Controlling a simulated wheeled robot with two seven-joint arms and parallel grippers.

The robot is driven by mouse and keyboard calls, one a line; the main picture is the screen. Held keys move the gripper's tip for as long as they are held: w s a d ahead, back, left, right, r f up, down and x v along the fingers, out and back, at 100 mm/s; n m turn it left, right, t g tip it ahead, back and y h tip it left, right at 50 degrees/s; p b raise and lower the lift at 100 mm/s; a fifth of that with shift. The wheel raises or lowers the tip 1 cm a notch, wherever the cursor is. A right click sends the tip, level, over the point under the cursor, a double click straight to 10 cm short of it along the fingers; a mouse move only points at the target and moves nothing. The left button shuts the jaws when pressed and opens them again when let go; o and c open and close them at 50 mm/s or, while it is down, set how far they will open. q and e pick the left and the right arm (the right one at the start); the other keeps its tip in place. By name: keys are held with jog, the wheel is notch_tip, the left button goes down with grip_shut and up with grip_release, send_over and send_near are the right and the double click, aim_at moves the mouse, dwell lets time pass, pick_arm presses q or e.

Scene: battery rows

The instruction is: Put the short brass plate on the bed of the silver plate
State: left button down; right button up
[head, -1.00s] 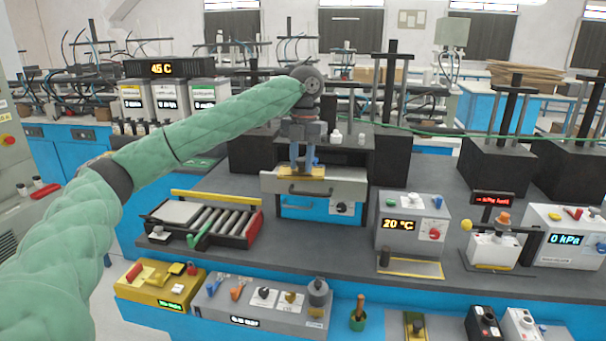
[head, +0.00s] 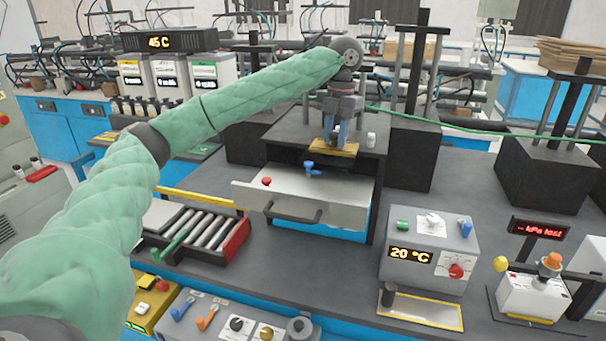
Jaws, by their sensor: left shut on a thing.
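My left gripper (head: 333,146) points down and is shut on the short brass plate (head: 342,150), a small flat yellow piece. I cannot tell for sure that this slab is the silver plate. My right gripper is not in view.
A roller tray (head: 236,243) lies left of the slab, with a yellow bar behind it. A grey box reading 20 °C (head: 430,262) stands to the right, with a yellow-edged plate (head: 437,312) in front. Dark posts stand behind.

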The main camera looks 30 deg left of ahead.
aim_at(318, 147)
pick_arm(q)
jog(key=s+a, duration=0.1)
jog(key=s+a+p, duration=0.1)
jog(key=a, duration=0.1)
jog(key=shift+s+a+f, duration=0.1)
jog(key=shift+s+f, duration=0.25)
jog(key=shift+s, duration=0.05)
jog(key=s+a+f+p, duration=0.1)
jog(key=a, duration=0.1)
jog(key=s+a+f+p, duration=0.1)
jog(key=a+f, duration=0.1)
jog(key=s+a+f+p, duration=0.1)
jog(key=a+f, duration=0.1)
jog(key=a, duration=0.1)
jog(key=shift+s+f, duration=0.15)
jog(key=shift+s, duration=0.15)
jog(key=shift+a+f+p, duration=0.1)
jog(key=shift+f+p, duration=0.3)
jog(key=shift+f, duration=0.05)
jog(key=shift+f+p, duration=0.75)
jog(key=shift+f, duration=1.05)
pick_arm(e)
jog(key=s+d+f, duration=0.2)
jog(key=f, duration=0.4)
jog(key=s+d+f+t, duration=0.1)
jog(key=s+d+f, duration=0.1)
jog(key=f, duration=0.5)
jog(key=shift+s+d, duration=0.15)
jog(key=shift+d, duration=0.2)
